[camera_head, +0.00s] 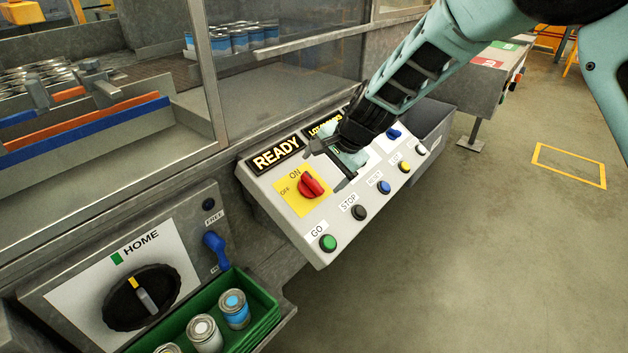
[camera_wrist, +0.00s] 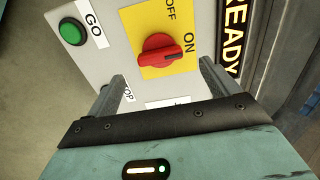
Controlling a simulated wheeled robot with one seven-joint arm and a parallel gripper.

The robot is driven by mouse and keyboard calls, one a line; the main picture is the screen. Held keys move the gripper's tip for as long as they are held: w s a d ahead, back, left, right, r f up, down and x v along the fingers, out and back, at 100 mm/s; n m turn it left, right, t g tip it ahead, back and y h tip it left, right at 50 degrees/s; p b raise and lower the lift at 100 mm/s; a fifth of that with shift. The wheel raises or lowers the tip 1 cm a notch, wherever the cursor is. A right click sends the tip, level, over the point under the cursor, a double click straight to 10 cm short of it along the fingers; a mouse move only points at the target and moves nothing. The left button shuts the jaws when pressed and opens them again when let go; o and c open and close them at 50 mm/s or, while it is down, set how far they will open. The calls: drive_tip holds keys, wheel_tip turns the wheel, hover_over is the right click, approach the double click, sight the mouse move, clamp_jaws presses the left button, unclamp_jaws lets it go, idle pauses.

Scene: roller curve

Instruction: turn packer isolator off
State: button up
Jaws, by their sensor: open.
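The isolator is a red rotary knob (camera_head: 311,186) on a yellow plate (camera_head: 292,199) marked ON and OFF, on the sloped control panel (camera_head: 300,234). In the wrist view the red knob (camera_wrist: 161,55) has its dark-marked end toward the word ON. My gripper (camera_head: 330,165) is above the panel, close to the knob on its right side. In the wrist view its two fingers (camera_wrist: 162,82) are spread apart with nothing between them, and the knob lies ahead of the gap, apart from both fingers.
A green GO button (camera_head: 327,242), a STOP button (camera_head: 359,212) and several other buttons line the panel's front edge. A READY display (camera_head: 276,154) is behind the knob. A HOME dial (camera_head: 142,297) and a green tray (camera_head: 262,325) with cans stand lower left. Open floor lies right.

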sight(315, 181)
drive_tip(key=x, duration=0.6)
drive_tip(key=shift+w+a+f+p, duration=0.1)
drive_tip(key=shift+f+p, duration=0.15)
drive_tip(key=shift+p, duration=0.05)
drive_tip(key=c, duration=1)
